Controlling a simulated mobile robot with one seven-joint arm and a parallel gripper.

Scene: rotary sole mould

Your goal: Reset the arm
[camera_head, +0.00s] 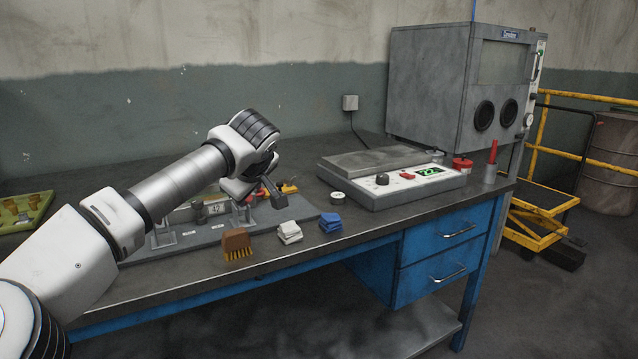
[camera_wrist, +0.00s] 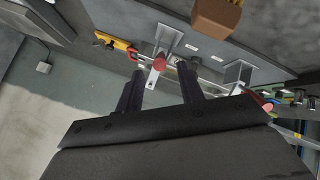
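My arm reaches in from the lower left in the head view and ends over the bench. My gripper (camera_head: 275,192) hangs there above the grey fixture plate (camera_head: 200,240), partly hidden by its own wrist. In the wrist view the two dark fingers of my gripper (camera_wrist: 160,85) stand apart with nothing held between them. Beyond the fingertips is a red-tipped lever (camera_wrist: 158,66). A mould block marked 42 (camera_head: 214,209) sits on the plate, partly behind my arm. A yellow part of the fixture also shows in the wrist view (camera_wrist: 115,42).
A brush (camera_head: 237,246), white cloths (camera_head: 289,233) and blue cloths (camera_head: 330,222) lie along the bench's front edge. A grey panel device (camera_head: 390,180) and a blasting cabinet (camera_head: 430,85) stand to the right. A green tray (camera_head: 25,210) is at far left.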

